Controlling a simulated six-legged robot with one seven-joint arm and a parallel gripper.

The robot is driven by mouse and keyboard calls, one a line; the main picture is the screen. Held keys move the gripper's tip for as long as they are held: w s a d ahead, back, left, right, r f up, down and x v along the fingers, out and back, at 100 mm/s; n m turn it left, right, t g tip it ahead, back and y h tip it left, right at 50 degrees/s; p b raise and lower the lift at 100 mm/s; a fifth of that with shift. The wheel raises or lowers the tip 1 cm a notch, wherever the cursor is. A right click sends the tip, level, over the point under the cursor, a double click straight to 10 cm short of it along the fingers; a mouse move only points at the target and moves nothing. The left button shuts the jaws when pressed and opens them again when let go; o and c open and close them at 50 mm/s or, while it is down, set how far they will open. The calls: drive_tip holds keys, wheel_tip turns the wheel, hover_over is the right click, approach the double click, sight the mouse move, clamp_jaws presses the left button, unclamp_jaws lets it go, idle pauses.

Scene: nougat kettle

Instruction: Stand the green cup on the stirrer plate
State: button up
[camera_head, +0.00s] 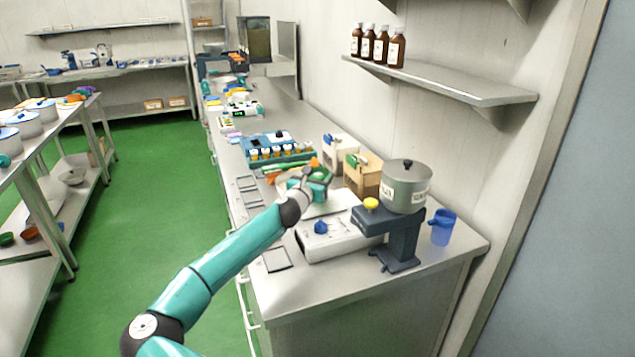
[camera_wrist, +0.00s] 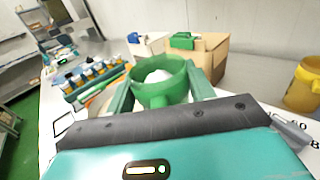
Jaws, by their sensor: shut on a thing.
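The green cup (camera_wrist: 165,92) is between the two fingers of my gripper (camera_wrist: 160,84) in the wrist view, and the fingers are shut on it. Its open rim faces up and something white shows inside. In the head view the green cup (camera_head: 321,174) is partly hidden by my gripper (camera_head: 313,182). The stirrer plate (camera_head: 340,242) is a white box with a blue knob on its front and a pale top. The cup shows over the far part of its top; I cannot tell whether the cup touches it.
A dark stand with a grey pot (camera_head: 404,188) and yellow knob is just right of the stirrer. A blue jug (camera_head: 443,228) stands farther right. Cardboard boxes (camera_head: 362,174) are behind. A blue rack of vials (camera_head: 275,150) lies farther along the bench. The near bench corner is clear.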

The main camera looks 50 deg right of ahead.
drive_tip(key=shift+a+f, duration=0.1)
drive_tip(key=shift+f, duration=0.55)
drive_tip(key=shift+f, duration=0.1)
drive_tip(key=o, duration=1.1)
drive_tip(key=shift+a, duration=0.1)
drive_tip(key=v, duration=1.2)
